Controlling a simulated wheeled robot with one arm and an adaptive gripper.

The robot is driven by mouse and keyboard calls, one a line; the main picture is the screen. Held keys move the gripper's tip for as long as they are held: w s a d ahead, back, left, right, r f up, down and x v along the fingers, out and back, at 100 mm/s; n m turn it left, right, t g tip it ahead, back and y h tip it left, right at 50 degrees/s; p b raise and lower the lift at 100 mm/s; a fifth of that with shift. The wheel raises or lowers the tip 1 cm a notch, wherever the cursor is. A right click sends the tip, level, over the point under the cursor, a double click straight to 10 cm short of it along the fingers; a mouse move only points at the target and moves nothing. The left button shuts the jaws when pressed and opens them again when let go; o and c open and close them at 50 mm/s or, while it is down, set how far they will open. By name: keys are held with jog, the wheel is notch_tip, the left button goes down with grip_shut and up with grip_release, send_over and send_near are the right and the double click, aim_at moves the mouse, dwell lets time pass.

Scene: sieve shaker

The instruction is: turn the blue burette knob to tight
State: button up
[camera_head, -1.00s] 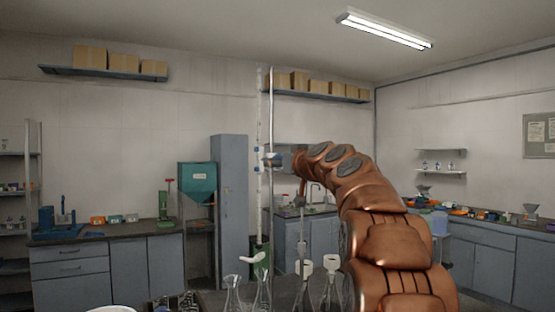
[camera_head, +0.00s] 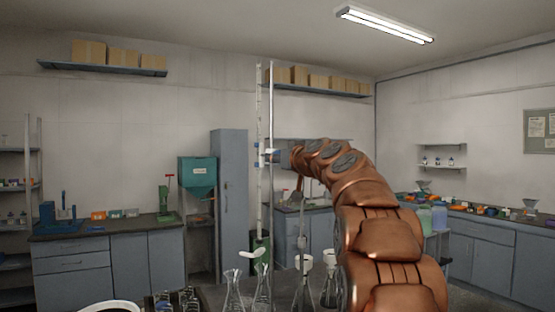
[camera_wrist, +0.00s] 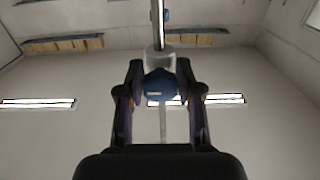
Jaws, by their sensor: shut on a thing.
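The blue knob (camera_wrist: 159,86) sits between the two fingers of my gripper (camera_wrist: 159,92) in the wrist view, and the gripper is shut on it. A pale collar is just above the knob, with a thin upright rod rising beyond it. In the head view my gripper (camera_head: 284,155) reaches from the right to the burette (camera_head: 259,110), a tall thin clear tube standing upright beside a grey rod (camera_head: 271,100). The knob is too small and covered there to read its turn. A white stopcock handle (camera_head: 253,253) shows low on the burette.
Several glass flasks (camera_head: 234,293) stand on the bench below my arm, close to the burette's foot. A rack with dark items (camera_head: 172,302) and a white dish (camera_head: 108,307) are at the front left. Cabinets and shelves line the walls well behind.

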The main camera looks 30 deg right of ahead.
jog(key=shift+c, duration=0.6)
jog(key=shift+m, duration=0.8)
grip_shut()
jog(key=o, duration=1.1)
grip_release()
jog(key=shift+o, duration=0.2)
jog(key=s+a, duration=0.1)
jog(key=s, duration=1.1)
